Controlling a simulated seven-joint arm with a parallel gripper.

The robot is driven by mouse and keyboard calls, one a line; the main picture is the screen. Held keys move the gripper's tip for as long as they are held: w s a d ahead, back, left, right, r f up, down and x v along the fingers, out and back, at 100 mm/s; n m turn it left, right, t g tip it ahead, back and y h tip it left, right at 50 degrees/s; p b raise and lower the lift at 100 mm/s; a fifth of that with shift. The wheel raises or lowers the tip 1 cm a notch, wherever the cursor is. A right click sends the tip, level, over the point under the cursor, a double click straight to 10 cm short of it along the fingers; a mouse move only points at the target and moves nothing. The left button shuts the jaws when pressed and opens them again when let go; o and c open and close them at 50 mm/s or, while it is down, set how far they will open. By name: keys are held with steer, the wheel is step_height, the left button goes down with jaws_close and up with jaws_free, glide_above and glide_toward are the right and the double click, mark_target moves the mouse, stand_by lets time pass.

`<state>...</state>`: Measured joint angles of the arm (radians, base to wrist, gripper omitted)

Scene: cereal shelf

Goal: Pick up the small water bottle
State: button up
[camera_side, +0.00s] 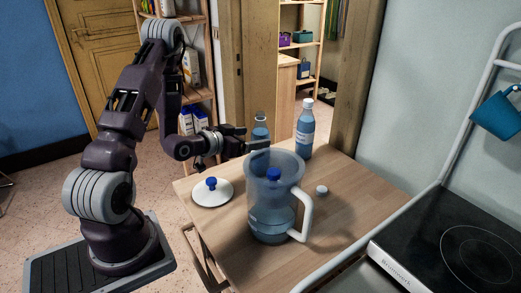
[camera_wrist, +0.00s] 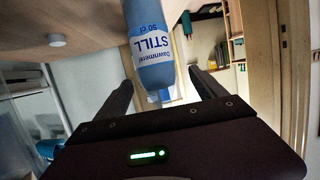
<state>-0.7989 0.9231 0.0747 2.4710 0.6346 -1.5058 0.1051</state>
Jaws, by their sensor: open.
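A blue bottle (camera_wrist: 150,50) marked "STILL" and "50 cl" stands upside down in the wrist view, which shows the table at the top. Its lower part in the picture reaches toward the space between my fingers. In the side view a small blue bottle (camera_side: 261,128) stands on the table, partly hidden by my gripper (camera_side: 257,139). A taller blue bottle (camera_side: 305,132) with a white cap and label stands to its right. My gripper is open, with its fingers (camera_wrist: 160,79) spread on either side of the bottle's end in the wrist view. I cannot tell whether they touch it.
A clear pitcher (camera_side: 262,212) with a white handle stands in front of my gripper; something blue-topped shows through it. A white lid (camera_side: 212,198) with a blue knob lies to the left. A small white cap (camera_side: 321,190) lies right of the pitcher. A cooktop (camera_side: 455,250) is at the right.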

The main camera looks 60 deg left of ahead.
mark_target(267, 136)
steer(key=x, duration=0.7)
steer(key=shift+d+f, duration=0.2)
jaws_close()
